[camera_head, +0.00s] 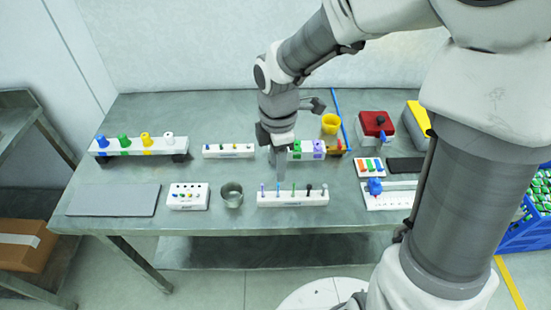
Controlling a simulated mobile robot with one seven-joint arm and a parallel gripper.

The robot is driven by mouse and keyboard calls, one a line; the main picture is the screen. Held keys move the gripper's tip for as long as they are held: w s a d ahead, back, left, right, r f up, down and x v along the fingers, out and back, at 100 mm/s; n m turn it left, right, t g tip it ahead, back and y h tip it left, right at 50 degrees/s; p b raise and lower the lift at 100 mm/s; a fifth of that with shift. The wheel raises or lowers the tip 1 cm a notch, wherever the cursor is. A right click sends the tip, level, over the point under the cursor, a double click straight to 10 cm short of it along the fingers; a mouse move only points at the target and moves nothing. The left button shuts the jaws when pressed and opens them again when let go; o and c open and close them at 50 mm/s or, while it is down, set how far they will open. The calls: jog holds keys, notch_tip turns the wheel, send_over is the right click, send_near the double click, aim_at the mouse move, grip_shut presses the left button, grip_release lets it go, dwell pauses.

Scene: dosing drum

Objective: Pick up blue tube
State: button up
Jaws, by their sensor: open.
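A white rack (293,199) at the front middle of the table holds several thin upright pieces in a row. A blue one (278,188), which looks like the blue tube, stands second from the left. A paler bluish one (262,188) is left of it, and green, black and whitish ones are to its right. My gripper (279,178) points down from above at the rack's left half, close over the blue piece. It is open; its fingers are small and partly blend with the table, so I cannot tell whether they touch anything.
A metal cup (232,194) and a white block with small knobs (187,196) stand left of the rack. Behind are a white strip rack (228,151) and a block with green and purple parts (306,150). A long blue rod (340,115) lies behind. A grey mat (113,200) is empty.

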aim_at(278, 184)
notch_tip(278, 184, down, 9)
jog(key=shift+d+r+b, duration=0.1)
jog(key=shift+b, duration=0.8)
grip_shut()
